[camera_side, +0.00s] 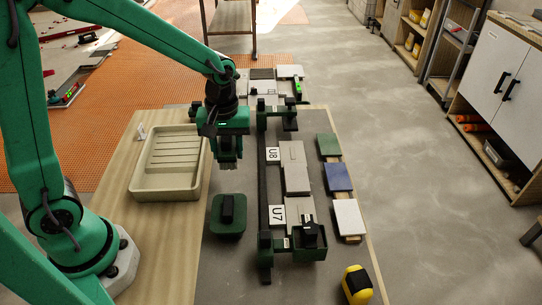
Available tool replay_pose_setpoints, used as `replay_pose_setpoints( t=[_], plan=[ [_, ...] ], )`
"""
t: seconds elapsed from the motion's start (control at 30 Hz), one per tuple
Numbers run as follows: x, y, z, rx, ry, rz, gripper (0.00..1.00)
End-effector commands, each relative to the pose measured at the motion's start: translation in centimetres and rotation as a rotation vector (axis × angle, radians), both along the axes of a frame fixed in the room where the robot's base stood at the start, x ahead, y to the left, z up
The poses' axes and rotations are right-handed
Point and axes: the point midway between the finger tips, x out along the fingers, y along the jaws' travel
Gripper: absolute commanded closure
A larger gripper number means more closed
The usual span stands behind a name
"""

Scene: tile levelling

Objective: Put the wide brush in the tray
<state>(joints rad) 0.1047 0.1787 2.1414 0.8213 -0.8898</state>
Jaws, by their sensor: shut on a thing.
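My gripper (229,158) hangs pointing down, just right of the tray, with its fingers shut. The thing between them is small and mostly hidden by the gripper; it appears to be the wide brush, but its shape is not clear. The tray (163,192) is a pale, shallow box with a ribbed floor, lying on the wooden board at left. It looks empty. My gripper is outside the tray's right rim and above the grey surface.
A green block with a black handle (228,211) stands below my gripper. A dark rail frame (264,190) with grey tiles (294,167) lies to the right. Green, blue and white tiles (337,177) lie beyond. A yellow-black object (357,284) is at front right.

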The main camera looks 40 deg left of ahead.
Motion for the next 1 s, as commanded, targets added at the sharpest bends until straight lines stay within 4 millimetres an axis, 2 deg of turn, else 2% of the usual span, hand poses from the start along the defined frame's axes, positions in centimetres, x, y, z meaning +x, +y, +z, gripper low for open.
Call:
replay_pose_setpoints(
  t=[0.27,0.6,0.8,1.0],
  plan=[
    [-1.7,2.1,1.4,-0.001,-0.004,0.003,0.93],
    [-5.6,5.4,3.4,0.000,-0.003,0.004,0.93],
    [-6.9,6.2,3.9,0.000,-0.001,0.002,0.93],
    [-7.0,6.3,3.8,0.000,0.000,0.000,0.93]
  ],
)
